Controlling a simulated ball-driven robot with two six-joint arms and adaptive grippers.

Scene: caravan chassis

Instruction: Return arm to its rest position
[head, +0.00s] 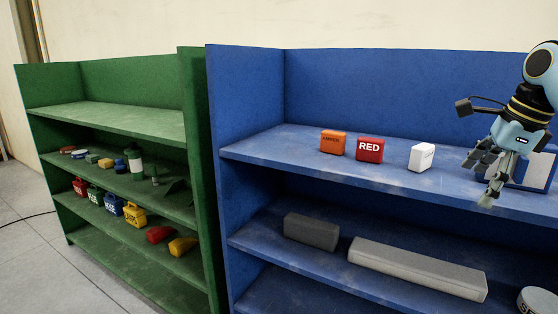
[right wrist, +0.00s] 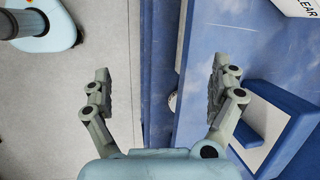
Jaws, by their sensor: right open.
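My right gripper (head: 484,178) is at the right side of the head view, in front of the top shelf of the blue shelf unit (head: 245,110). Its fingers are spread apart with nothing between them. The right wrist view shows the same open gripper (right wrist: 158,90) over the blue shelf's front edge, with floor on the left. A blue-framed block (head: 541,170) stands behind the gripper and is partly hidden by it. It also shows in the right wrist view, right of the right finger. My left gripper is not in the head view.
On the blue top shelf stand an orange box (head: 333,142), a red box (head: 369,149) and a white box (head: 421,157). Grey blocks (head: 415,268) lie one shelf lower. A green shelf unit (head: 130,118) on the left holds several small items. Floor is free at the left.

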